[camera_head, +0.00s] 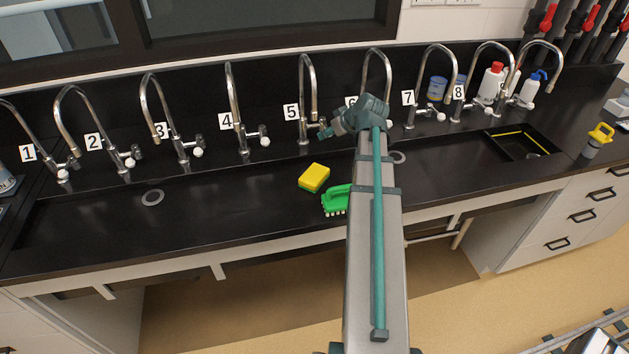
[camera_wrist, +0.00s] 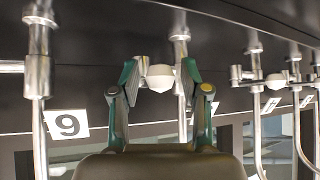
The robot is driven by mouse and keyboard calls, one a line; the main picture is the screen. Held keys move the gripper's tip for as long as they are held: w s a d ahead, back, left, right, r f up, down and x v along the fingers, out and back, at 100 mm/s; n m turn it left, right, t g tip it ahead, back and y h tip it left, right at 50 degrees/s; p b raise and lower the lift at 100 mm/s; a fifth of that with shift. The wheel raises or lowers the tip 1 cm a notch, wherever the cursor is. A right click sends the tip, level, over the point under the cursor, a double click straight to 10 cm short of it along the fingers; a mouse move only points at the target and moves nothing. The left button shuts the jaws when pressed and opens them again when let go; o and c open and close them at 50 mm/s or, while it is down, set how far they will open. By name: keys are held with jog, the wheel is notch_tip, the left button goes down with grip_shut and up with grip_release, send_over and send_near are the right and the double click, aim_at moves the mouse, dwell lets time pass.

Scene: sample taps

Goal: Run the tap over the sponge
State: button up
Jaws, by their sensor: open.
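The yellow and green sponge (camera_head: 314,177) lies on the black sink surface, below and in front of tap 5 (camera_head: 306,88). No water shows from its spout. My gripper (camera_head: 327,128) is open at tap 5's handle side. In the wrist view, which is upside down, my gripper's two fingers (camera_wrist: 158,70) stand on either side of a white tap knob (camera_wrist: 160,78). I cannot tell whether they touch it. In the head view my gripper hides this knob.
A row of numbered taps lines the back wall; tap 6 (camera_head: 376,62) is partly behind my arm. A green brush (camera_head: 336,200) lies just right of the sponge. Bottles (camera_head: 491,83) stand at the back right. The sink surface left of the sponge is clear apart from a drain (camera_head: 152,197).

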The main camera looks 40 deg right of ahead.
dwell(0.4)
jog(key=p+v, duration=0.3)
jog(key=v, duration=0.5)
dwell(0.5)
